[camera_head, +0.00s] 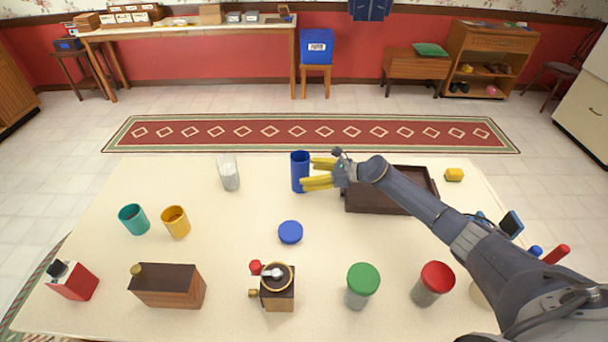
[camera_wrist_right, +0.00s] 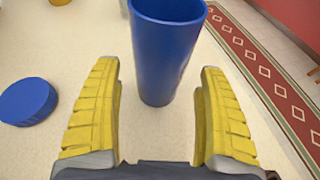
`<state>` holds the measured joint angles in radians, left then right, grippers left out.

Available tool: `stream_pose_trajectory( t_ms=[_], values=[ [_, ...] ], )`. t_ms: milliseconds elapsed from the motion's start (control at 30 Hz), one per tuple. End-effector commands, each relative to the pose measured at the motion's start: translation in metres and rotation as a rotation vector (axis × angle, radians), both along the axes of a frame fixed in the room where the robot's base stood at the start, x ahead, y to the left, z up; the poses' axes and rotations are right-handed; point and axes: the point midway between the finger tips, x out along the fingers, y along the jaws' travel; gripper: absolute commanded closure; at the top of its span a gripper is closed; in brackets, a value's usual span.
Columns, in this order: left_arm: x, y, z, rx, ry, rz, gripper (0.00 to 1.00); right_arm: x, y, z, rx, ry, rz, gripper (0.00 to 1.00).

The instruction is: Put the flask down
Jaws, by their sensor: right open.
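A blue flask (camera_head: 299,172), open at the top, stands upright on the cream table (camera_head: 260,205) toward its far edge. It also shows in the right wrist view (camera_wrist_right: 163,60), just ahead of and between my right gripper's fingers. My right gripper (camera_head: 312,174) is open, its yellow fingers reaching in from the right beside the flask; the fingertips show apart in the wrist view (camera_wrist_right: 160,80). A round blue lid (camera_head: 290,232) lies on the table in front of the flask, and shows at the left of the wrist view (camera_wrist_right: 28,102). My left gripper is not in view.
A dark brown tray (camera_head: 420,204) lies right of the flask, partly behind my arm. A whitish canister (camera_head: 228,172), a teal cup (camera_head: 134,219) and a yellow cup (camera_head: 176,222) stand left. A grinder (camera_head: 277,288) and green-lidded jar (camera_head: 362,285) stand near the front.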

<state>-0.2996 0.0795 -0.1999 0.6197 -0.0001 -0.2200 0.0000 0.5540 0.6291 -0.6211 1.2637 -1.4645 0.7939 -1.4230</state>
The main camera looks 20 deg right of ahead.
Motion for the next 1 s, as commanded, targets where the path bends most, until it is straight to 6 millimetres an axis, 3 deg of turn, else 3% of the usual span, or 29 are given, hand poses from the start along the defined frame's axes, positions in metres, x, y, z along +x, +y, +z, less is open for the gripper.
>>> stream_pose_trajectory(
  t_ms=[200, 767, 867, 1000],
  values=[
    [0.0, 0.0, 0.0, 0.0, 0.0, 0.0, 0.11, -0.01, -0.013, 0.006, 0.0, 0.0, 0.0, 0.24],
    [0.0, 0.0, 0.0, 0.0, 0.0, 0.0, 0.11, -0.01, -0.017, 0.01, 0.011, 0.003, -0.007, 0.24],
    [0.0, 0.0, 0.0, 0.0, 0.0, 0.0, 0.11, -0.003, -0.027, 0.024, 0.064, 0.018, -0.041, 0.24],
    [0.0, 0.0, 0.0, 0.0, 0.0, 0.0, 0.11, 0.016, -0.058, 0.066, 0.233, 0.065, -0.135, 0.24]
  ],
)
